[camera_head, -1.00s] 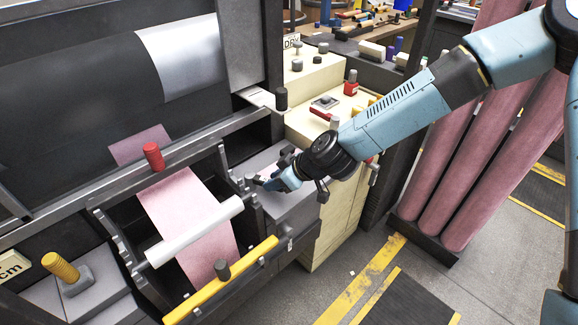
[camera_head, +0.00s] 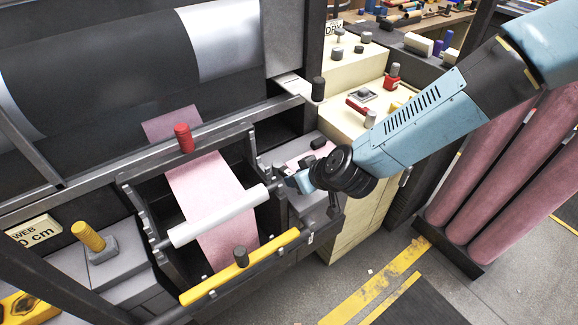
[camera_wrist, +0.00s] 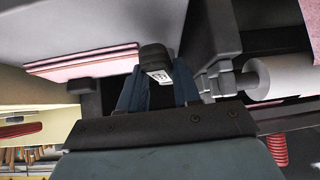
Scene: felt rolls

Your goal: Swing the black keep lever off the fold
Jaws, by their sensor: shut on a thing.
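The black keep lever's blocky end (camera_wrist: 155,58), with a small white printed label, stands between the two blue fingers of my gripper (camera_wrist: 158,84) in the wrist view. My gripper is shut on it. The pink felt fold (camera_wrist: 85,62) lies to the left of the lever end. A dark block touches the fold's lower edge; whether it belongs to the lever I cannot tell. In the head view my gripper (camera_head: 290,181) is low beside the right end of the white roller (camera_head: 220,214), and it hides most of the lever.
A yellow bar (camera_head: 240,267) with a dark knob runs along the machine front. A red knob (camera_head: 184,138) stands on the grey rail above the pink web (camera_head: 205,185). Cream cabinets (camera_head: 350,120) stand behind my arm. Tall pink rolls (camera_head: 480,190) stand at right.

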